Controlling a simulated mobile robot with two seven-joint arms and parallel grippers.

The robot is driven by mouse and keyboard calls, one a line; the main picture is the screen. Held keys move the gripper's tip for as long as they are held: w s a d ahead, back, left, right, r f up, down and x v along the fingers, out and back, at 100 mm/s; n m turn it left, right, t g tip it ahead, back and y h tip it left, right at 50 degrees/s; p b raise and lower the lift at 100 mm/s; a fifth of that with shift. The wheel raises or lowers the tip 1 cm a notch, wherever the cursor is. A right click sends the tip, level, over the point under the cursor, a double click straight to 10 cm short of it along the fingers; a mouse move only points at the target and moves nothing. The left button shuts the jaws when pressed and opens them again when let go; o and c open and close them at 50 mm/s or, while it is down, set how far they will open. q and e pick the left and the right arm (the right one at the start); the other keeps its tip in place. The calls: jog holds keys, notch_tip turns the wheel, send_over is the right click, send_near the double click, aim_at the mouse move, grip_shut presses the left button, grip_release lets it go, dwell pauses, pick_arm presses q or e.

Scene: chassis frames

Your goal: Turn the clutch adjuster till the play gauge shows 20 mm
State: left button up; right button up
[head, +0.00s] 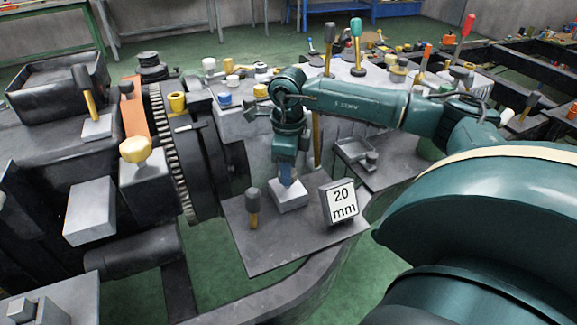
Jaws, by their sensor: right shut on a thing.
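My right arm comes in from the right, and its gripper (288,178) points down over a small pale grey block (290,199) on a dark plate (275,245). The gripper is shut on the part on top of this block, which looks like the clutch adjuster. The fingers hide most of that part, so its angle cannot be told. My left gripper is not in view.
A dark-handled lever (252,208) stands on the same plate, left of the block. A large toothed flywheel (172,150) and a yellow knob (135,149) are further left. Several knobs and levers stand behind the gripper. Green floor (225,283) shows below the plate.

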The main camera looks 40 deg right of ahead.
jog(key=o, duration=0.8)
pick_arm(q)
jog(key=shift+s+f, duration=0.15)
pick_arm(e)
jog(key=shift+o, duration=0.8)
pick_arm(q)
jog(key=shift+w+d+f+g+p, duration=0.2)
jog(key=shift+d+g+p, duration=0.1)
jog(key=shift+p, duration=0.3)
pick_arm(e)
notch_tip(320, 180, up, 13)
jog(key=shift+r, duration=0.15)
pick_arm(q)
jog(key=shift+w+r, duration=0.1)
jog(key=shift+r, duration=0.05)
